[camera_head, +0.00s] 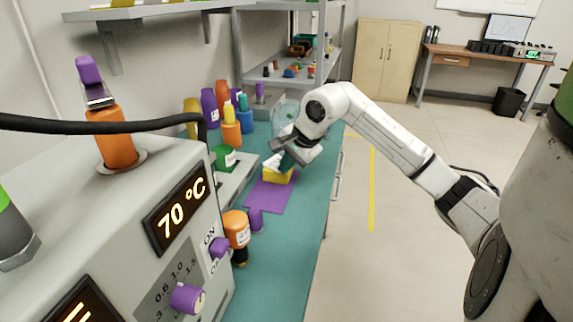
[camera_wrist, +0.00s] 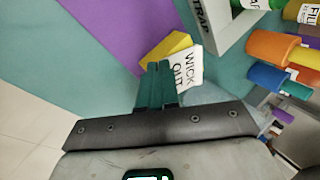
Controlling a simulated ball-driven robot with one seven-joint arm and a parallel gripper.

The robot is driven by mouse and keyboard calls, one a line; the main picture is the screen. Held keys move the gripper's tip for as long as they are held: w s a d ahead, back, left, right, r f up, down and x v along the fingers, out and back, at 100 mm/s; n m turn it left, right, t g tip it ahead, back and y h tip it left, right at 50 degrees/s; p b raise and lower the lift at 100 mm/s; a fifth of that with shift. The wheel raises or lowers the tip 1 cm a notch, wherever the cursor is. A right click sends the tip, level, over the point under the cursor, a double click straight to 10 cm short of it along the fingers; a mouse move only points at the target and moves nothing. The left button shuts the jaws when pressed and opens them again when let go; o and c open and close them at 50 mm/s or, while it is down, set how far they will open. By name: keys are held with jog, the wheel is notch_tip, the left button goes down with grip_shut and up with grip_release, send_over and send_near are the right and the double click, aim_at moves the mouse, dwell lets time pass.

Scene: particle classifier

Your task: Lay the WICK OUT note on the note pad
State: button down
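The WICK OUT note (camera_wrist: 188,68) is a white slip with dark print, tilted beside my fingertips in the wrist view. My gripper (camera_wrist: 156,75) has its two green fingers close together, seemingly on the note's edge; the fingers hide the pinch itself. The yellow note pad (camera_wrist: 168,46) shows just beyond the fingertips, partly covered by the note. In the head view, my gripper (camera_head: 287,160) is over the yellow pad (camera_head: 277,177), with the white note (camera_head: 272,161) at its top. I cannot tell whether note and pad touch.
The pad is on a purple mat (camera_head: 268,196) on the teal bench (camera_head: 285,250). A grey rack with a green cup (camera_head: 226,158) is left of it. Bottles (camera_head: 231,130) stand behind.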

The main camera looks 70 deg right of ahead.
jog(key=shift+f, duration=0.2)
jog(key=c, duration=1.4)
grip_release()
jog(key=shift+r, duration=0.1)
jog(key=shift+r, duration=0.15)
jog(key=shift+s+r, duration=0.1)
jog(key=shift+r, duration=0.2)
jog(key=v, duration=1.1)
jog(key=shift+s+r+p, duration=0.1)
jog(key=shift+r+p, duration=0.05)
jog(key=shift+p, duration=0.25)
